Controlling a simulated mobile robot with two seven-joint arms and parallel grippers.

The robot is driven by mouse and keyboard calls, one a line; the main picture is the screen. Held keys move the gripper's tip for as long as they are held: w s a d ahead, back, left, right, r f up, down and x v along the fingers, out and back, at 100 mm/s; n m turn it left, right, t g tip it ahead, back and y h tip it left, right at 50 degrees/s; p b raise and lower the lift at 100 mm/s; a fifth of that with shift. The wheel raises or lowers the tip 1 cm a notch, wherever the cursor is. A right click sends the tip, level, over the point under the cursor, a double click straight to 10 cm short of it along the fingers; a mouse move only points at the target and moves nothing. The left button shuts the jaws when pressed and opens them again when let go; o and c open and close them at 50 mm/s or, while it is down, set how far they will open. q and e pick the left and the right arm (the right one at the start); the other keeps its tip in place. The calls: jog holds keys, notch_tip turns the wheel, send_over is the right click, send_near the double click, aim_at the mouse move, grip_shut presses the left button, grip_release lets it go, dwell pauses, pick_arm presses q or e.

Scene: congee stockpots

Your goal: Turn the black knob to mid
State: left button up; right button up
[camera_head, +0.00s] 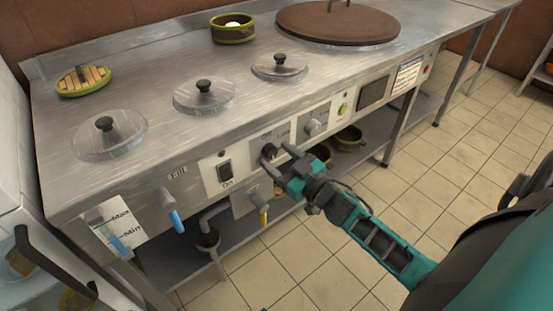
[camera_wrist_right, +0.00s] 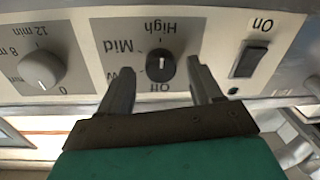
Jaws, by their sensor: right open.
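The black knob (camera_head: 268,150) sits on the front panel of the steel counter. In the right wrist view the black knob (camera_wrist_right: 160,65) appears upside down with its labels; High is above it, Mid to its left and Off below. Its pale mark appears to lie along the High–Off line. My right gripper (camera_head: 278,158) is open in front of the panel. In the wrist view its two fingers (camera_wrist_right: 162,75) stand on either side of the knob, with gaps on both sides. Whether the tips reach the knob's depth is unclear. My left gripper is not in view.
A black On switch (camera_wrist_right: 249,60) and a grey timer knob (camera_wrist_right: 42,70) flank the knob. A blue-handled tap (camera_head: 172,212) and a yellow-handled tap (camera_head: 264,214) stick out below the panel. Lidded pots line the counter top (camera_head: 150,75). The tiled floor in front is clear.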

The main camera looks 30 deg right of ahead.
jog(key=shift+w+a, duration=0.1)
jog(key=shift+w, duration=0.45)
jog(key=c, duration=1.1)
jog(key=shift+o, duration=0.2)
